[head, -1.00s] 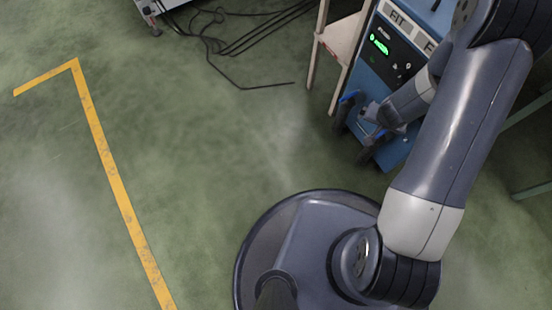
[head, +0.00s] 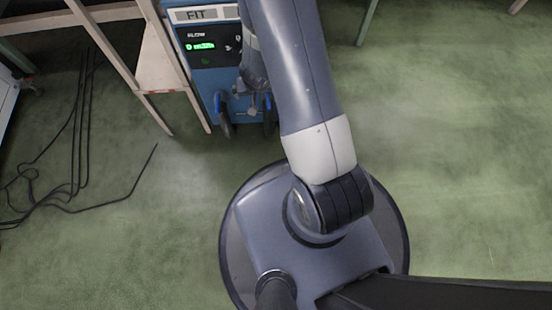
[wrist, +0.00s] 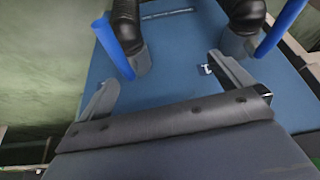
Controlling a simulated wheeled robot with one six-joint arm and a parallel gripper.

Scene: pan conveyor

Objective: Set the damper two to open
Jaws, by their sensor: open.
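Two blue levers sit beside two black ribbed hoses on a blue cabinet. In the wrist view the left lever (wrist: 113,47) slants beside the left hose (wrist: 127,25), and the right lever (wrist: 284,28) slants the other way beside the right hose (wrist: 245,14). I cannot tell which one is damper two. In the head view the left lever (head: 217,101) shows, and my arm partly hides the cabinet front.
The blue cabinet (head: 207,82) carries a FIT label and a lit green display (head: 201,47). A pale wooden stand (head: 160,72) is close on its left. Black cables (head: 85,130) lie on the floor at left.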

